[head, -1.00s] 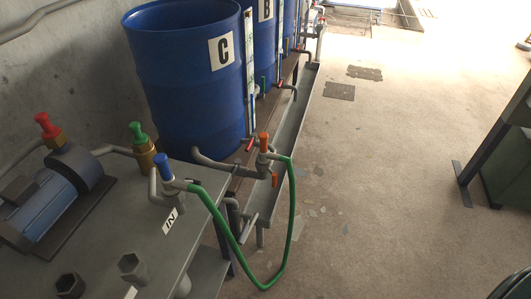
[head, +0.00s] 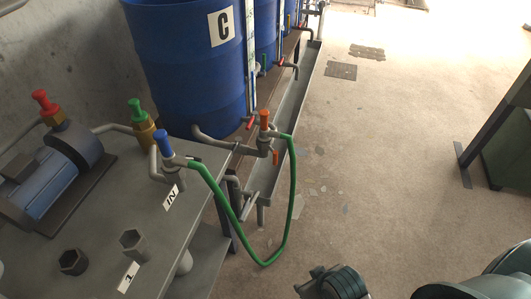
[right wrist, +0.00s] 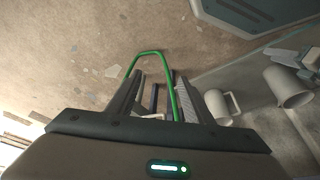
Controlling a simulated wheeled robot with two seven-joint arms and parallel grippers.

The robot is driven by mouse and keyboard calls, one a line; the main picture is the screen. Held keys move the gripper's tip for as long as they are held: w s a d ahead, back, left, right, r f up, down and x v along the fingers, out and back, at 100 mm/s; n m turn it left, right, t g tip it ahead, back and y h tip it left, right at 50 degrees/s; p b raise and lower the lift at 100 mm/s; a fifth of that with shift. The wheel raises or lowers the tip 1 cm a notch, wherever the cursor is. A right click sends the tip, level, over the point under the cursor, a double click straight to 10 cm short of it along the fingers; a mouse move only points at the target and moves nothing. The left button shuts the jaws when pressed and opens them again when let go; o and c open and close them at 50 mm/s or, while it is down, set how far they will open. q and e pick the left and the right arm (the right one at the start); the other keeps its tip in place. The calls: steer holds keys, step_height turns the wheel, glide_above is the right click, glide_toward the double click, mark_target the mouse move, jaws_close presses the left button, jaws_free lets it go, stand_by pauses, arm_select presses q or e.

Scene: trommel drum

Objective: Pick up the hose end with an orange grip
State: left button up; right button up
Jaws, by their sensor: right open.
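The green hose (head: 229,229) hangs in a U-shaped loop below the edge of the grey bench. Its end with the orange grip (head: 264,120) stands upright on the pipe fitting below the blue drum marked C. Its other end has a blue grip (head: 163,143) and sits on the bench fitting marked IN. My right gripper (right wrist: 157,96) is open in the right wrist view, with the green loop (right wrist: 150,53) showing beyond and between its fingers. I see nothing held in it. The orange grip cannot be made out in that view. My left gripper is not in view.
The grey bench (head: 105,218) carries a blue pump (head: 48,183), red and green grips and dark hex fittings. The blue drum (head: 187,65) stands behind the hose, and a long grey trough (head: 297,103) runs beside it.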

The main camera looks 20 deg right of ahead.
steer(key=w+a+r+n+y, duration=0.1)
steer(key=w+a+r, duration=0.2)
steer(key=w+r, duration=0.35)
steer(key=w+a+r+n+y, duration=0.1)
steer(key=w+a+r, duration=0.2)
steer(key=w, duration=0.6)
steer(key=w+a+r+n+y, duration=0.1)
steer(key=w+a+r, duration=0.35)
steer(key=w, duration=0.35)
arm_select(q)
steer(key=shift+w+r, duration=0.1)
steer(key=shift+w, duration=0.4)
arm_select(e)
steer(key=w+d+r+m+h, duration=0.1)
steer(key=w+d+r, duration=0.5)
steer(key=w+r, duration=0.3)
steer(key=w+d+r+m+h, duration=0.1)
steer(key=w+d+r, duration=0.6)
steer(key=w+r, duration=0.2)
step_height(320, 180, up, 2)
steer(key=shift+d+r+m+t+h, duration=0.2)
steer(key=shift+m+t+h, duration=0.1)
steer(key=shift+m+h, duration=0.1)
steer(key=shift+w+f, duration=0.1)
